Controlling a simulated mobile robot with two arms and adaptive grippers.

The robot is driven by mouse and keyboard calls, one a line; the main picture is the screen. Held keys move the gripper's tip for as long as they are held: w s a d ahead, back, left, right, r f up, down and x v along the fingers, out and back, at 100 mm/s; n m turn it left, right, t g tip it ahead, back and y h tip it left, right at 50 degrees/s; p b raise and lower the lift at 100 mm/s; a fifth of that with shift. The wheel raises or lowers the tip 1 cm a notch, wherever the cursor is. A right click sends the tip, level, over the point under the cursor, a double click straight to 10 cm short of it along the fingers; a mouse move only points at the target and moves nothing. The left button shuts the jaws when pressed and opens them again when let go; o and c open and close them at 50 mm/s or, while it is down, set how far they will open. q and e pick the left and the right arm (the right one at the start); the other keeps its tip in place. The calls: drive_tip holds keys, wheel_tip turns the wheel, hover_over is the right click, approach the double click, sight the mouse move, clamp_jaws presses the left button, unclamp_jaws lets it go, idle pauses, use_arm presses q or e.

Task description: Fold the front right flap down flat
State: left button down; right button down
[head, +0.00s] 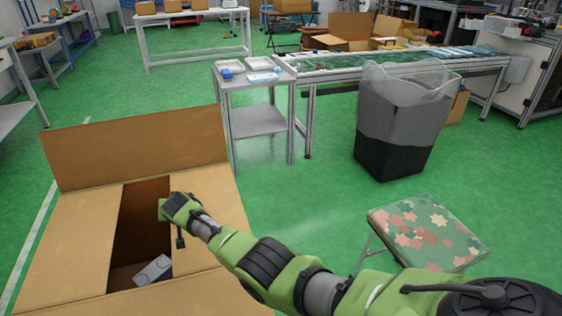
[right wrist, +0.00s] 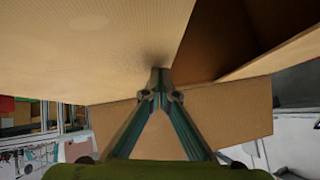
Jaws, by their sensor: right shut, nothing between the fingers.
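The large open cardboard box (head: 60,250) is at the lower left of the head view. Its right flap (head: 222,203) lies across the right part of the top, partly covered by my arm, and looks nearly flat. My right gripper (head: 180,240) points down beside this flap's inner edge, over the dark opening. In the right wrist view its fingertips (right wrist: 160,74) meet with nothing between them, close to a broad cardboard surface (right wrist: 95,45). I cannot tell whether they touch it. The far flap (head: 135,148) stands upright. My left gripper is out of view.
A grey object (head: 152,270) shows inside the box opening. A flowered stool (head: 425,232) stands right of the box, near my arm. A small metal table (head: 258,122) and a dark bin with a clear liner (head: 400,125) stand beyond. Green floor between them is clear.

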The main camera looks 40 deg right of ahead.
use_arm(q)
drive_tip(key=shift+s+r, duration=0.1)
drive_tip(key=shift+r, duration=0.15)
use_arm(e)
drive_tip(key=shift+a+f, duration=0.1)
drive_tip(key=shift+f, duration=0.15)
